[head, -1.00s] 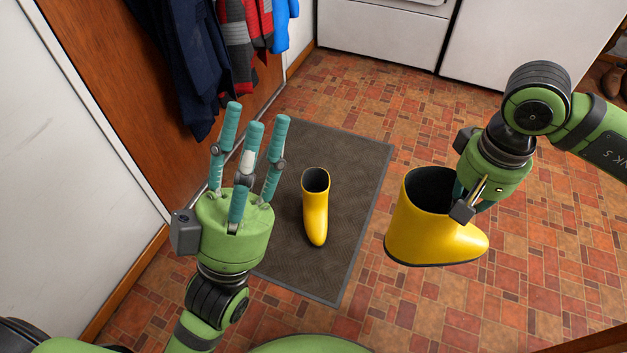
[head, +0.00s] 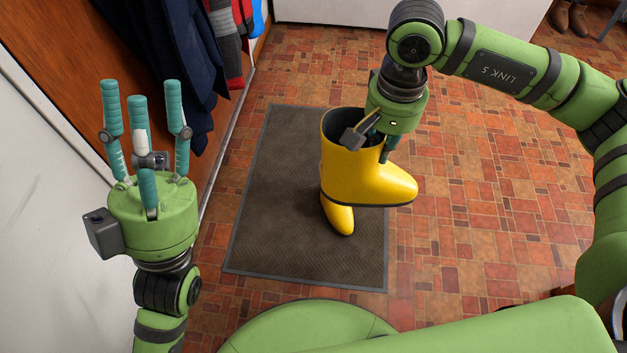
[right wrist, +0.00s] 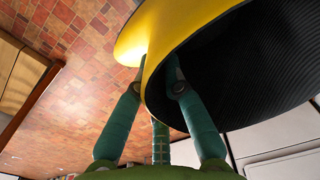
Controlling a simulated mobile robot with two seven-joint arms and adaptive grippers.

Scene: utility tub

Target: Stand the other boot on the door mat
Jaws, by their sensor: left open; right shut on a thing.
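My right gripper (head: 385,140) is shut on the rim of a yellow boot (head: 365,178) and holds it upright, sole down, toe to the right. It appears raised above the right part of the dark door mat (head: 275,215). In the right wrist view the fingers (right wrist: 165,85) grip the wall of this boot (right wrist: 185,20), with its dark inside showing. Another yellow boot (head: 338,217) stands on the mat, mostly hidden behind the held one; its toe shows below. My left gripper (head: 146,95) is open and empty, fingers up, left of the mat.
Coats (head: 185,50) hang along the wooden door at the left. A white cabinet (head: 330,10) stands at the back. Brown boots (head: 570,15) sit at the far right. The left and front of the mat are bare, and the tiled floor (head: 480,230) to the right is clear.

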